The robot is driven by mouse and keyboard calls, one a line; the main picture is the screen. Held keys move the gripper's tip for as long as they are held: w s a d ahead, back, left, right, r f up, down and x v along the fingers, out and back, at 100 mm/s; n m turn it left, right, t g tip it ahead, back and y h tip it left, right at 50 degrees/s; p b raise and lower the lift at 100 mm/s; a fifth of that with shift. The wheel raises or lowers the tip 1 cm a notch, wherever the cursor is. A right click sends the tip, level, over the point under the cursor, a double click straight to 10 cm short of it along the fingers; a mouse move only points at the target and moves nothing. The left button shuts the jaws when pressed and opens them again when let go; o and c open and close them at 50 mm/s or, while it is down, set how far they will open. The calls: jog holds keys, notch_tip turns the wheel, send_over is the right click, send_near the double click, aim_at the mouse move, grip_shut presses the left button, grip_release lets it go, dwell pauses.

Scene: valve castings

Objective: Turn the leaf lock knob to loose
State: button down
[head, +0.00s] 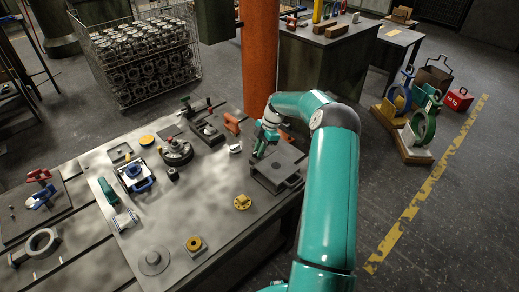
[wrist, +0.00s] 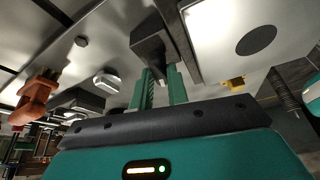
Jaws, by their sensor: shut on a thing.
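My gripper (head: 262,150) is at the right end of the workbench, at the left edge of a grey metal plate-like fixture (head: 276,169). In the wrist view its two green fingers (wrist: 158,90) are close together and shut on a small part at the end of a dark block (wrist: 153,48). I take this part to be the leaf lock knob; the fingers hide most of it, and its turn position cannot be read. A dark bar (wrist: 178,40) runs beside the block.
The workbench (head: 215,190) holds several castings and tools, with a yellow flanged part (head: 242,202) near its front edge. An orange column (head: 260,60) stands behind my arm. A wire basket of castings (head: 140,55) is at the back left.

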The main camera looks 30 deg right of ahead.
jog(key=c, duration=1.4)
grip_release()
jog(key=shift+o, duration=0.2)
